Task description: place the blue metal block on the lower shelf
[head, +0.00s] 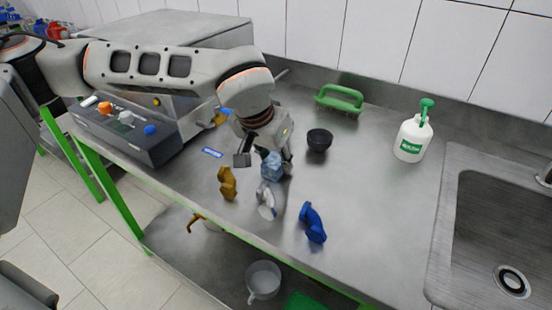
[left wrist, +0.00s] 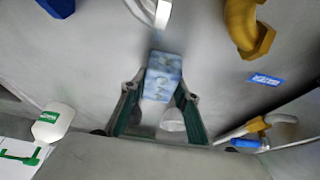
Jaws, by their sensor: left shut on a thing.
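The light blue metal block (head: 271,166) is mottled and sits at the tip of my left gripper (head: 266,158), above the worktop. In the left wrist view the block (left wrist: 164,70) lies between the two green-lined fingers of the left gripper (left wrist: 157,92), which is shut on it. Whether the block touches the worktop I cannot tell. The lower shelf (head: 195,258) is the grey metal surface beneath the bench, at the lower left of the head view; the worktop hides much of it. My right gripper is not in view.
A brass fitting (head: 228,184), a white fitting (head: 266,203) and a dark blue fitting (head: 313,222) stand near the front edge. A black bowl (head: 319,140) is right of the gripper.

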